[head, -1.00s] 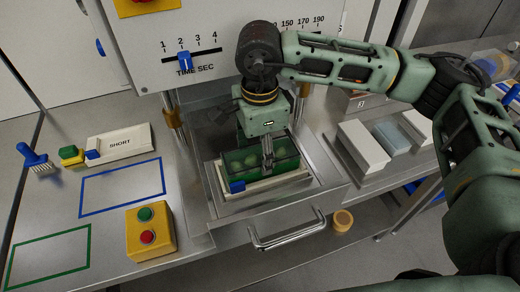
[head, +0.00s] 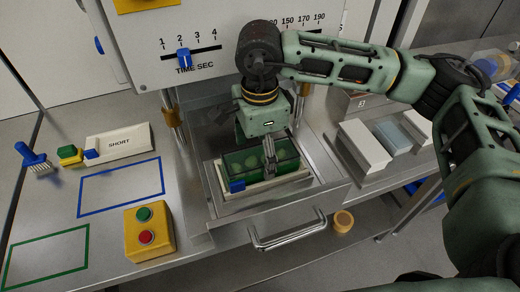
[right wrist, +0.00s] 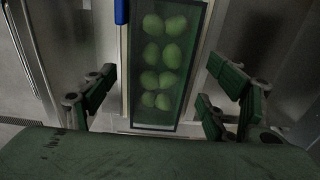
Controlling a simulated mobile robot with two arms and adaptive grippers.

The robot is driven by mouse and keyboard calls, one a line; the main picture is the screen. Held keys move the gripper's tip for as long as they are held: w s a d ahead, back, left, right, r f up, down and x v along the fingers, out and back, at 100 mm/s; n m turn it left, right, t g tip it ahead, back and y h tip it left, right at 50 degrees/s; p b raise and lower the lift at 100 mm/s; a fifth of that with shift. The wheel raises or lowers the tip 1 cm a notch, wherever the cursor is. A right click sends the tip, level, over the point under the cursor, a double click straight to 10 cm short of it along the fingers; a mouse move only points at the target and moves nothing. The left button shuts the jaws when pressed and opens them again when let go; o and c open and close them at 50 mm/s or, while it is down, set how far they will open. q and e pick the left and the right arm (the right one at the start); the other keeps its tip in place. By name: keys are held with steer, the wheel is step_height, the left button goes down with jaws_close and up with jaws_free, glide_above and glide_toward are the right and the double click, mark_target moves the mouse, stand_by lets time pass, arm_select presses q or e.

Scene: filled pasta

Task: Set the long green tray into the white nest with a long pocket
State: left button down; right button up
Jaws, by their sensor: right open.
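The long green tray (head: 234,161) holds several pale green filled pasta pieces under a clear top. It sits in the white nest (head: 266,187), which has a blue block at its front left corner and stands in the open steel drawer. The tray also shows in the right wrist view (right wrist: 163,68), lengthwise and straight within the nest. My right gripper (head: 270,150) is right above the tray. In the right wrist view its fingers (right wrist: 168,97) are spread wide, one pair on each side of the tray, apart from it. My left gripper is out of view.
A white block marked SHORT (head: 118,143) lies on the left counter near blue and green outlines. A yellow button box (head: 150,232) stands left of the drawer handle (head: 288,236). White and grey blocks (head: 362,147) are on the right. The sealing machine (head: 225,45) overhangs behind.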

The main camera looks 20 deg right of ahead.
mark_target(260, 156)
step_height(260, 156, up, 12)
stand_by(0.6)
stand_by(0.4)
